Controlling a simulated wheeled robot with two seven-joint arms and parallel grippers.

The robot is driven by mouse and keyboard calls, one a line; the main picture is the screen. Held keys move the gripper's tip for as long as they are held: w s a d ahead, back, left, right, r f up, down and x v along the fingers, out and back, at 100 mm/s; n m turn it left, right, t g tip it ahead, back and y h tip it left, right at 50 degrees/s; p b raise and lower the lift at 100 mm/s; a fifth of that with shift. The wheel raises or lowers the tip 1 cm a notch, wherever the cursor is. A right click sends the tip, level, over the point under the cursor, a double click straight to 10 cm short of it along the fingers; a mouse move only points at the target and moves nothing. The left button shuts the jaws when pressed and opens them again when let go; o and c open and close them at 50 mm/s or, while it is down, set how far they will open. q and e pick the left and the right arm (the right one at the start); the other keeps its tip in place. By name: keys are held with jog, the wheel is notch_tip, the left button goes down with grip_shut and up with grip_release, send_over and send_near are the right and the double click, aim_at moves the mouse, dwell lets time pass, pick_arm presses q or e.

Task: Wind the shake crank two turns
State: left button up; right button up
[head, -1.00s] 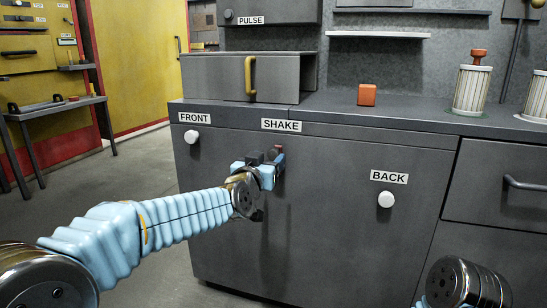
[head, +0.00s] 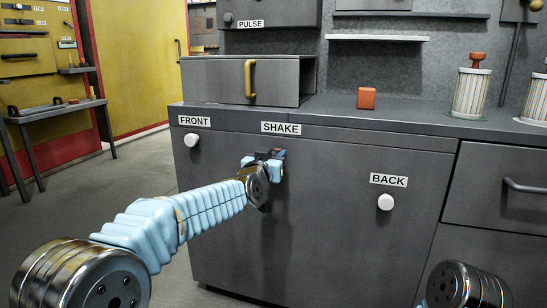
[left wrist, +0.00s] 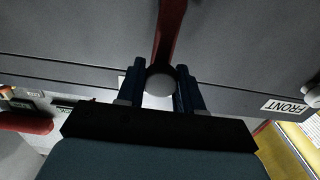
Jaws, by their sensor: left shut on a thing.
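The shake crank sits on the dark grey cabinet front under the SHAKE label (head: 281,128). In the left wrist view its red arm (left wrist: 168,35) runs up from a round pale grey knob (left wrist: 160,82). My left gripper (head: 267,160) is at the crank. In the left wrist view its two dark blue fingers (left wrist: 160,88) stand on either side of the knob, shut on it. In the head view the gripper hides most of the crank. My right gripper is out of view; only part of my right arm shows at the bottom right.
White knobs marked FRONT (head: 191,140) and BACK (head: 385,202) stick out on either side of the crank. On the counter are a grey box with a yellow handle (head: 252,78), an orange block (head: 366,98) and ribbed jars (head: 471,90). Open floor lies to the left.

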pick_arm(q)
grip_shut()
jog(key=shift+d, duration=0.1)
jog(key=shift+s+d+m+p, duration=0.2)
jog(key=shift+d+m+p, duration=0.2)
jog(key=shift+m+p, duration=0.4)
jog(key=shift+s+d+f+m+p, duration=0.2)
jog(key=shift+d+m, duration=0.25)
jog(key=shift+m, duration=0.45)
jog(key=shift+s+d+f+m+p, duration=0.15)
jog(key=shift+d+f+m, duration=0.2)
jog(key=shift+m, duration=0.55)
jog(key=shift+s+d+f+m+p, duration=0.1)
jog(key=shift+d+m+p, duration=0.1)
jog(key=shift+d+m, duration=0.5)
jog(key=shift+a+m, duration=0.15)
jog(key=shift+m, duration=0.15)
